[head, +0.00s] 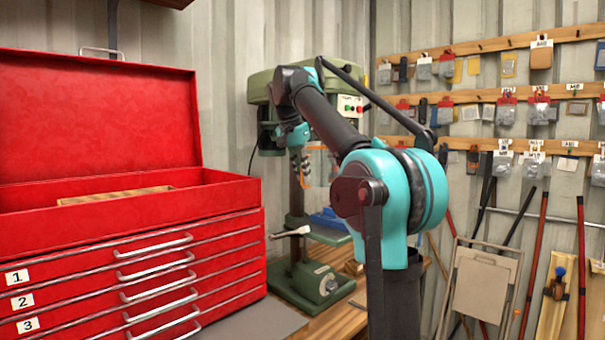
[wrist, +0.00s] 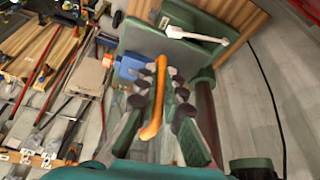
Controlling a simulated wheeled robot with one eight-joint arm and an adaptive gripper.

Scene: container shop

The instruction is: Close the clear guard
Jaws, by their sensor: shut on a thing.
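The drill press (head: 300,85) is green and stands on the wooden bench beside the red tool chest. Its clear guard (head: 320,166) shows as a see-through panel with orange edging near the spindle, partly hidden by my gripper and arm. In the wrist view an orange bar (wrist: 154,115), which looks like the guard's edge or handle, lies between the dark finger pads. My gripper (wrist: 161,88) is shut on this bar; it also shows in the head view (head: 300,166). The clear panel itself is hard to make out in the wrist view, so its exact angle cannot be told.
A blue vise (head: 328,219) sits on the press table below the guard, and a white-tipped lever (head: 290,232) sticks out to the left. The open red tool chest (head: 130,225) fills the left. Tools and a folded chair (head: 482,285) line the wall at right.

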